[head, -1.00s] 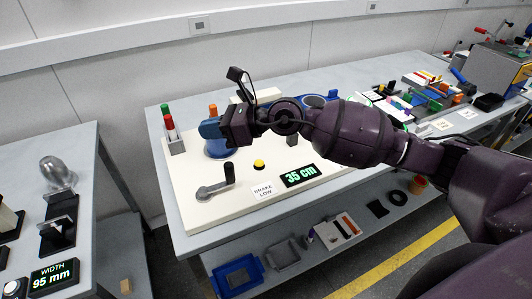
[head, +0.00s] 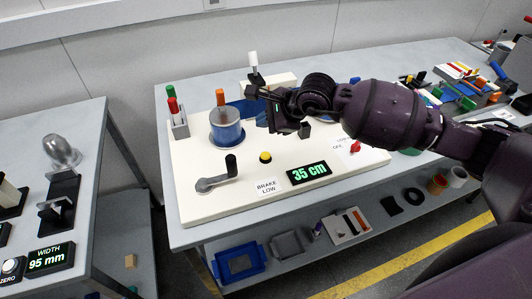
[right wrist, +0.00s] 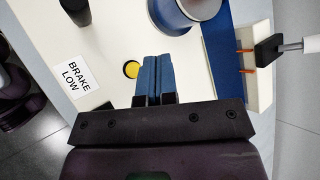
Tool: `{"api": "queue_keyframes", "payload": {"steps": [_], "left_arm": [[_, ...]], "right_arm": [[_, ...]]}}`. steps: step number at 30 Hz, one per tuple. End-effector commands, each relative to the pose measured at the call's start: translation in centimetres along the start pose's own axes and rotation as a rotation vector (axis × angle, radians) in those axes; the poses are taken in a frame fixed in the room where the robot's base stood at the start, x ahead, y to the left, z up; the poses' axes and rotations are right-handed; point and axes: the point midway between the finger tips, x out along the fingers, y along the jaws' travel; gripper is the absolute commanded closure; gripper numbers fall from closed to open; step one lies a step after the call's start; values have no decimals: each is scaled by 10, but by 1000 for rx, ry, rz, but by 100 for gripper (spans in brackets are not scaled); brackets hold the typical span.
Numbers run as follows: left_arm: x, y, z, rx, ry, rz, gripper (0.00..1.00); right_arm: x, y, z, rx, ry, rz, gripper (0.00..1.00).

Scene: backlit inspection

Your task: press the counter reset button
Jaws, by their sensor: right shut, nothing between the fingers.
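My right gripper (head: 263,119) is above the panel, beyond the button in the head view. In the right wrist view its blue fingers (right wrist: 152,66) are together and empty. The button (right wrist: 131,69) shows just left of them there, partly hidden by the finger edge. I cannot tell the height of the fingertips above the panel. My left gripper is not in view.
A black-knobbed crank (head: 217,175) and a "BRAKE LOW" label (head: 268,187) are in front of the button. A blue spool with an orange peg (head: 226,125) stands behind left. A red knob (head: 355,146) sits at right. Red and green handles (head: 173,105) stand at the panel's left corner.

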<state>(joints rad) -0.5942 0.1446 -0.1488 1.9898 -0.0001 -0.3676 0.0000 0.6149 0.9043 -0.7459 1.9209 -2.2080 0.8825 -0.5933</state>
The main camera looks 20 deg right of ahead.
Motion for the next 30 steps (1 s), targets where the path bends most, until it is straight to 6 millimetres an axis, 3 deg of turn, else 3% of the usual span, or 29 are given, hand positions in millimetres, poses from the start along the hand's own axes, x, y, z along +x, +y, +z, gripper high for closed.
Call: {"api": "queue_keyframes", "payload": {"steps": [14, 30], "left_arm": [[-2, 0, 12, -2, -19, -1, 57], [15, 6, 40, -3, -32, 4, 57]], "right_arm": [[6, 4, -4, 3, -2, 1, 100], [49, 36, -35, 5, -1, 4, 100]]}}
